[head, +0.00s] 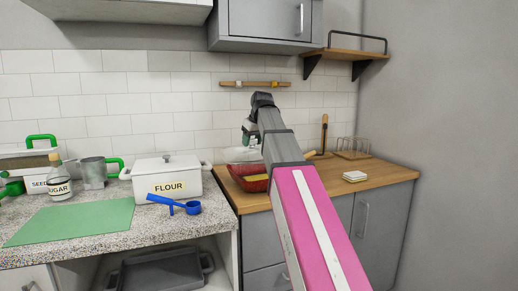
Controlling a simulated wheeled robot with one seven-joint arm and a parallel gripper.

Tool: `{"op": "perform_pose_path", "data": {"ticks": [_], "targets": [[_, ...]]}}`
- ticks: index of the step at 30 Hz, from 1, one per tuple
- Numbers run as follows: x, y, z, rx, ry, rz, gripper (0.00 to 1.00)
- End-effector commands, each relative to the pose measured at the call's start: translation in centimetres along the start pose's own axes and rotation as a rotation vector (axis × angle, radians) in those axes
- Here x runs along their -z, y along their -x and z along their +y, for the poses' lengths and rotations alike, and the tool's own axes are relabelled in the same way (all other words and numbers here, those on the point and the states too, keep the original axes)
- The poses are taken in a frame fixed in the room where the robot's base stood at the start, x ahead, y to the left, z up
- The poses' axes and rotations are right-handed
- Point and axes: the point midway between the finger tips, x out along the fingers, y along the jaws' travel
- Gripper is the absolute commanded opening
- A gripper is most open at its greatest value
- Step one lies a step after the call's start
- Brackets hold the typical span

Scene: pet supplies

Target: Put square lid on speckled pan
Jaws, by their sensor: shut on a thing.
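A red pan (253,184) sits on the wooden counter, partly hidden behind my arm; speckles are too small to make out. A pale, see-through lid (241,155) is above its left part. Its square outline is not clear from here. My gripper (248,141) points down at the lid's top and is shut on it, though the fingertips are small and partly hidden by my arm. I cannot tell whether the lid touches the pan's rim.
A white FLOUR container (168,178), a blue scoop (176,204) and a green mat (72,221) are on the speckled counter to the left. White coasters (354,176) and a wire rack (354,148) stand on the wooden counter at right. A utensil rail (254,84) hangs on the wall.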

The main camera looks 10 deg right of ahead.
Motion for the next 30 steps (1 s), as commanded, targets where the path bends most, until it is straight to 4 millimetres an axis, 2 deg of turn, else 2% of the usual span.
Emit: {"op": "perform_pose_path", "data": {"ticks": [3, 9, 15, 17, 20, 27, 30], "targets": [[0.4, 1.5, -2.5, -0.001, 0.003, 0.003, 0.00], [0.9, 3.2, -5.5, 0.000, 0.001, 0.002, 0.00], [1.2, 3.9, -6.6, 0.001, 0.004, 0.000, 0.00], [1.2, 3.7, -6.2, 0.005, 0.012, -0.002, 0.00], [1.1, 2.8, -4.5, 0.016, 0.040, -0.006, 0.00], [0.4, -0.1, 1.1, 0.056, 0.134, -0.007, 0.00], [0.1, -1.0, 2.8, 0.069, 0.164, -0.003, 0.00]]}}
